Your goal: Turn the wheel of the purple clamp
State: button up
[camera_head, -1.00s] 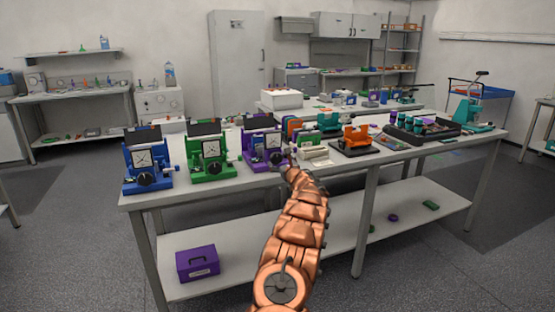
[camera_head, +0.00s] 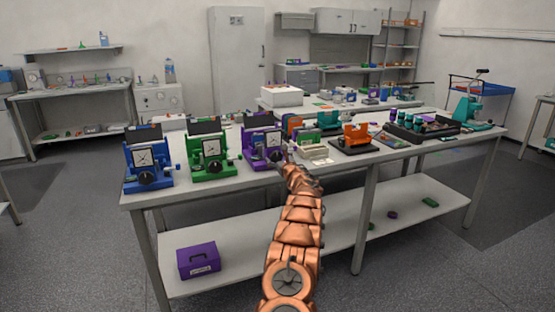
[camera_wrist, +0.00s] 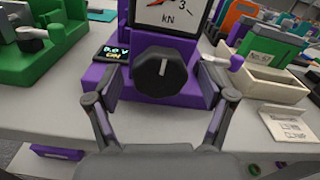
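The purple clamp (camera_head: 250,149) stands at the table's front edge, rightmost of three similar clamps. In the wrist view, its black faceted wheel (camera_wrist: 160,74) has a white mark pointing near the top. A kN dial (camera_wrist: 170,12) sits above the wheel, and a small lit display (camera_wrist: 117,52) sits to its left. My gripper (camera_wrist: 163,90) is open, with one finger on each side of the wheel. Gaps show between the fingers and the wheel, and nothing is held. In the head view, my gripper (camera_head: 288,160) is small and partly hidden by my arm.
A green clamp (camera_head: 209,148) and a blue clamp (camera_head: 147,160) stand to the left. A pale tray (camera_wrist: 262,82) with a green block and a labelled card (camera_wrist: 291,124) are close on the right. An orange device (camera_head: 356,137) stands farther right.

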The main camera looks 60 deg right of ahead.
jog(key=c, duration=1.1)
